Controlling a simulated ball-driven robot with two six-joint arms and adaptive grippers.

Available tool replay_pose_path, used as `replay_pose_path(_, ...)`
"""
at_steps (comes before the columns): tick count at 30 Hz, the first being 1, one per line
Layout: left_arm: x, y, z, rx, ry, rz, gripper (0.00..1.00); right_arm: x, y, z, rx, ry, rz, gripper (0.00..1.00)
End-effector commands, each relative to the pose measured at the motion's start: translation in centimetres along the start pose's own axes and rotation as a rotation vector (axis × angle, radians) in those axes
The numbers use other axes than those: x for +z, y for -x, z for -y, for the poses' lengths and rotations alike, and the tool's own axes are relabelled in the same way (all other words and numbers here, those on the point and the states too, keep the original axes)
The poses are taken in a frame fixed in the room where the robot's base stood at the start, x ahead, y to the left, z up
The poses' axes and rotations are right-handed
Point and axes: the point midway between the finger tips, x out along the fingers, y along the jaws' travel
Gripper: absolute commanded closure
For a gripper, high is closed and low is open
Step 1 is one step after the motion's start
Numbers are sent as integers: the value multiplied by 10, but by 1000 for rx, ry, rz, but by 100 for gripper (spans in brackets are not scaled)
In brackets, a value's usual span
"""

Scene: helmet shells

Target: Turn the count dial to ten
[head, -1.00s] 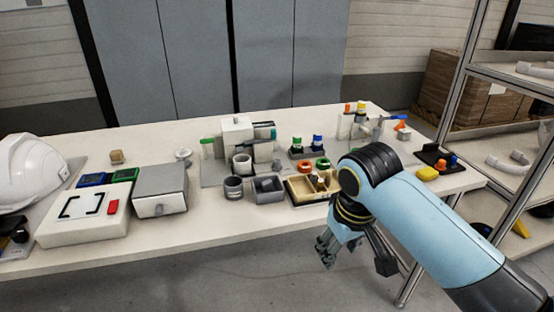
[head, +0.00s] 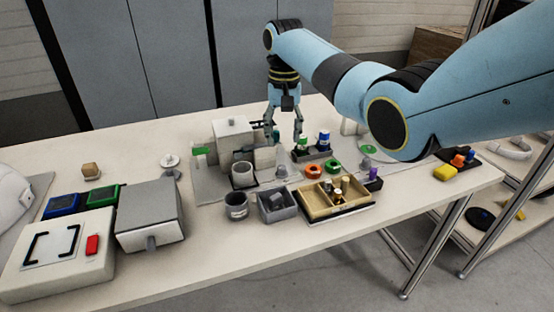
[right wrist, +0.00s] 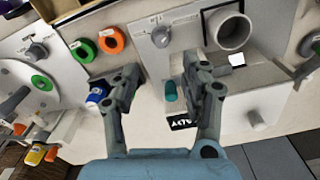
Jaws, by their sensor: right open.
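A small grey knob with printed marks around it, which looks like the count dial, stands on a grey plate in the right wrist view (right wrist: 161,37). It also shows in the head view (head: 281,171). Its setting is too small to read. My right gripper (head: 284,136) points down behind the plate, beside the white machine (head: 232,135). In the right wrist view the open, empty fingers (right wrist: 160,80) are apart from the knob, with a teal-ended part (right wrist: 171,92) and a dark labelled panel (right wrist: 182,122) showing between them. My left gripper is not in view.
Close to the right gripper stand a blue-capped bottle (head: 323,139) and a green-capped bottle (head: 303,144). In front are grey cups, a grey bin (head: 277,207) and a wooden tray (head: 310,201).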

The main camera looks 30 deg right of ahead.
Motion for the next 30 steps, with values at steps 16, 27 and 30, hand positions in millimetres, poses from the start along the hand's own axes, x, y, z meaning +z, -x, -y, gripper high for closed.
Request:
replay_pose_path(16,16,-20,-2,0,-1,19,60,0,-92,1,-1,2,1,54)
replay_pose_path(27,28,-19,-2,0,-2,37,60,0,-95,1,-1,3,-1,58)
replay_pose_path(30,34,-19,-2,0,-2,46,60,0,-95,1,-1,3,-1,71)
